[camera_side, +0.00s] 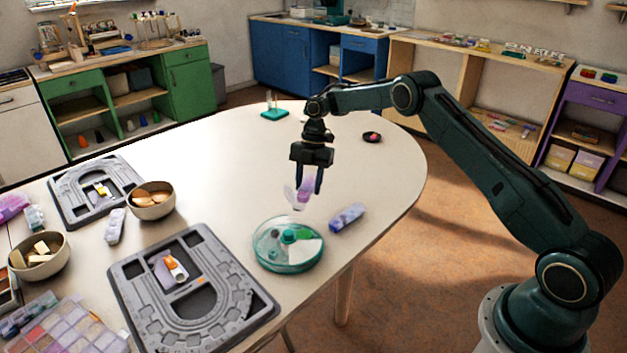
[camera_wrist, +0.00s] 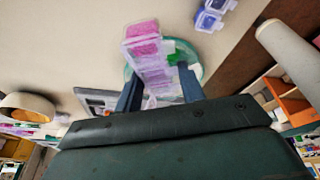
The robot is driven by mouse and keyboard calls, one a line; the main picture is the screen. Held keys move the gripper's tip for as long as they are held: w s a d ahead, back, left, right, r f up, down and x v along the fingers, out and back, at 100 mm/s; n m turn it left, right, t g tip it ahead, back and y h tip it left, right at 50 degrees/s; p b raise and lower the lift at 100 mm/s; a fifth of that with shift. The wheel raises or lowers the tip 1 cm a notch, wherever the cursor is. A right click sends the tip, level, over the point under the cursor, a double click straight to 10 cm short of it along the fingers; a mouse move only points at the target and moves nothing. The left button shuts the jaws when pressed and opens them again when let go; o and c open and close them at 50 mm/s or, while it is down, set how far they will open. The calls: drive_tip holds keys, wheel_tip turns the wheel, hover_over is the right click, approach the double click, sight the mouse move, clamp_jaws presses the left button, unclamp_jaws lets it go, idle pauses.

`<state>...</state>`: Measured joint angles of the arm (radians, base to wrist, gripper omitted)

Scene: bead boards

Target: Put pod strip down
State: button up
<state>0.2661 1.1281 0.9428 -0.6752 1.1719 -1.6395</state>
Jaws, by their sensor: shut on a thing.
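My gripper (camera_side: 308,184) is shut on a translucent pod strip (camera_side: 301,196) and holds it in the air above the table. In the wrist view, the strip (camera_wrist: 145,50) sticks out between my gripper's fingers (camera_wrist: 158,85), with pink filling in its end compartment and paler lilac ones behind. My fingers hide part of it. Below and slightly left of the held strip stands a round clear dish with a teal rim (camera_side: 287,245). A second, bluish-purple pod strip (camera_side: 347,218) lies on the table right of the dish; it also shows in the wrist view (camera_wrist: 212,15).
Two grey bead boards (camera_side: 250,318) (camera_side: 60,205) lie on the left part of the white table (camera_side: 390,190). Bowls (camera_side: 152,200) (camera_side: 38,262), another pod strip (camera_side: 115,226) and a compartment box (camera_side: 75,330) stand around them. A small dark dish (camera_side: 372,137) is behind right. Table between is clear.

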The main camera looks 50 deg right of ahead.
sight(299, 197)
drive_tip(key=shift+a+r+m, duration=0.3)
drive_tip(key=shift+a+m, duration=0.1)
drive_tip(key=shift+m, duration=0.1)
drive_tip(key=a+m, duration=0.1)
drive_tip(key=m, duration=0.1)
drive_tip(key=s+a+r+m+t, duration=0.1)
drive_tip(key=m, duration=0.1)
drive_tip(key=a+r+m+t, duration=0.1)
drive_tip(key=a, duration=0.1)
drive_tip(key=shift+s+m, duration=0.15)
drive_tip(key=shift+m, duration=0.25)
drive_tip(key=s+a+r+m+t+h, duration=0.1)
drive_tip(key=s+r+m+h, duration=0.1)
drive_tip(key=s+m, duration=0.5)
drive_tip(key=s+a+r+m+t+h, duration=0.1)
drive_tip(key=s+r+m+t, duration=0.15)
drive_tip(key=s+m, duration=0.5)
drive_tip(key=shift+m+g, duration=0.35)
drive_tip(key=shift+m, duration=0.4)
drive_tip(key=s+f, duration=0.1)
drive_tip(key=f, duration=0.2)
drive_tip(key=s+f, duration=0.1)
drive_tip(key=f, duration=0.1)
drive_tip(key=shift+s+a, duration=0.1)
drive_tip(key=shift+s, duration=0.2)
drive_tip(key=shift+w, duration=0.1)
